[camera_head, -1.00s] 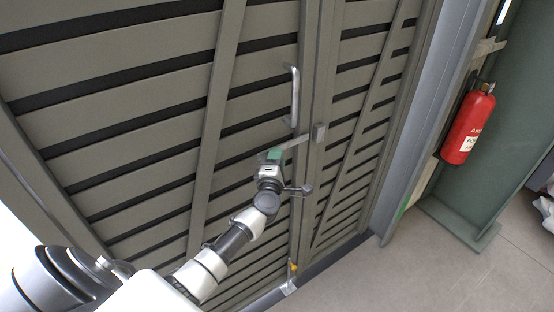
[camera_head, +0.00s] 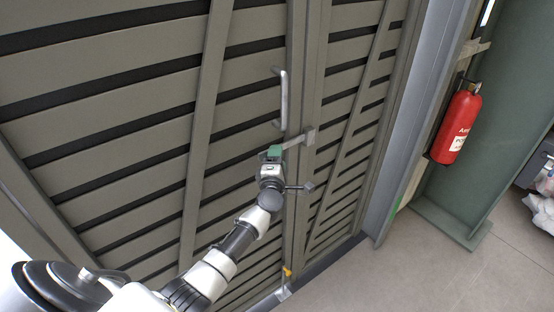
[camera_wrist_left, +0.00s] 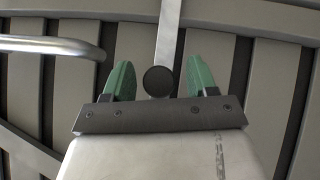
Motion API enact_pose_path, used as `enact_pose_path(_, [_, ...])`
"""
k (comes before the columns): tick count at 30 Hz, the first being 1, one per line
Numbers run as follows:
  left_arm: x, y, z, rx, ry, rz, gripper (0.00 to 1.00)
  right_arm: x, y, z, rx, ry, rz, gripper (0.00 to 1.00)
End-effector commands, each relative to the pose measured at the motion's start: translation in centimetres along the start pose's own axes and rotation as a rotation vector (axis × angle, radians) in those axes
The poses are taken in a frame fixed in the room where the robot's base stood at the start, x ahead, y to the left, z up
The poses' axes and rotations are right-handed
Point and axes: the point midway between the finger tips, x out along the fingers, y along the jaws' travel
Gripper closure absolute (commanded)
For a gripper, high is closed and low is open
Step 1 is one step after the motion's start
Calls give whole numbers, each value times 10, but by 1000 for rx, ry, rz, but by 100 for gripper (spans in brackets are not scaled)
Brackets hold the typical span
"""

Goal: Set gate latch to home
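The gate latch is a light metal bar (camera_head: 296,141) on the slatted grey gate. It slopes up to the right to a small block (camera_head: 310,134) near the vertical seam. My left gripper (camera_head: 272,153), with green fingers, is at the bar's left end and hides it. In the left wrist view the latch bar (camera_wrist_left: 168,35) runs away between the fingers, and a dark round knob (camera_wrist_left: 158,81) sits between them. My left gripper (camera_wrist_left: 161,76) is open, with gaps visible beside the knob. My right gripper is not in view.
A vertical pull handle (camera_head: 284,100) stands out from the gate just above the latch; it also shows in the left wrist view (camera_wrist_left: 50,46). A red fire extinguisher (camera_head: 455,125) hangs at right. The floor (camera_head: 420,265) at lower right is clear.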

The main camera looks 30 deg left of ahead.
Motion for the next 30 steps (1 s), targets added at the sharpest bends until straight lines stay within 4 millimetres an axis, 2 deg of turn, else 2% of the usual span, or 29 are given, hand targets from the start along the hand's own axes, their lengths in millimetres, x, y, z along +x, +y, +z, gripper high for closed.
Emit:
enact_pose_path(8, [-8, 0, 1, -2, -1, 0, 42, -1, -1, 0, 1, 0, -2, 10])
enact_pose_path(21, [-88, -2, 0, -2, 0, -2, 42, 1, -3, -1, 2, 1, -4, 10])
enact_pose_path(25, [-102, -1, 0, -1, 0, -1, 42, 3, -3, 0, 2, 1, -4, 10])
enact_pose_path(30, [-108, 0, 0, 1, 0, 0, 42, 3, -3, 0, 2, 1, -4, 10])
